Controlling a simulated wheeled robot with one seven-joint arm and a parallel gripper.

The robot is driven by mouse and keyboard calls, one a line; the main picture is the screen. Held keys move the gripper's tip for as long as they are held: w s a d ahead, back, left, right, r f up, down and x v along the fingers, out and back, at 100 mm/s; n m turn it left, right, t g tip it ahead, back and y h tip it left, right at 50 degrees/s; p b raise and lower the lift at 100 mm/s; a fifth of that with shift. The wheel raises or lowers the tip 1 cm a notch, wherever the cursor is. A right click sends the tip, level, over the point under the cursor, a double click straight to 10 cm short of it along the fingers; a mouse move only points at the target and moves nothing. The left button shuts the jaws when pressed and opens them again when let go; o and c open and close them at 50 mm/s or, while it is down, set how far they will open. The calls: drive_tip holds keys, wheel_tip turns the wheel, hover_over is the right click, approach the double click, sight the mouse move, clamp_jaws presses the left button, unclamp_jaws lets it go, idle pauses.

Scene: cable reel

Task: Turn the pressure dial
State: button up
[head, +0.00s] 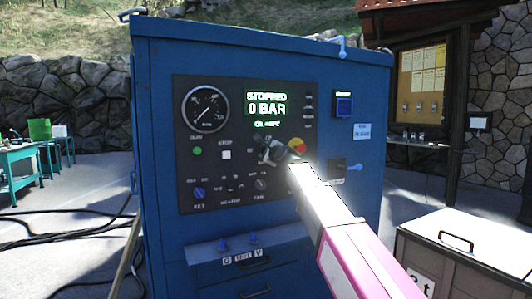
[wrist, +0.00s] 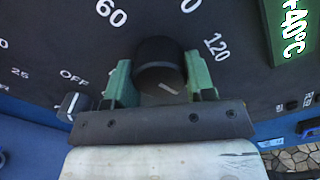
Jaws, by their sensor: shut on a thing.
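The pressure dial is a black round knob (wrist: 158,58) on a dark panel, with printed numbers such as 60 and 120 around it in the wrist view. My gripper (wrist: 160,76) has a green finger on each side of the knob and is shut on it. In the head view my gripper (head: 270,153) reaches the panel from the lower right and hides most of the dial. A lit green display (head: 266,105) above it reads STOPPED and 0 BAR; its small bottom line is unclear. A round gauge (head: 208,106) is left of the display.
The panel is on a blue cabinet (head: 350,75). A red and yellow knob (head: 297,147) is close right of my gripper. A small OFF-marked knob (wrist: 73,106) is left of my fingers. A blue knob (head: 199,193) is lower left. A lidded box (head: 480,243) stands right.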

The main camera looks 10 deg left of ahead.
drive_tip(key=n, duration=0.5)
drive_tip(key=shift+n, duration=2.5)
drive_tip(key=o, duration=0.9)
drive_tip(key=shift+s, duration=0.1)
drive_tip(key=v, duration=1)
drive_tip(key=shift+s+d, duration=0.25)
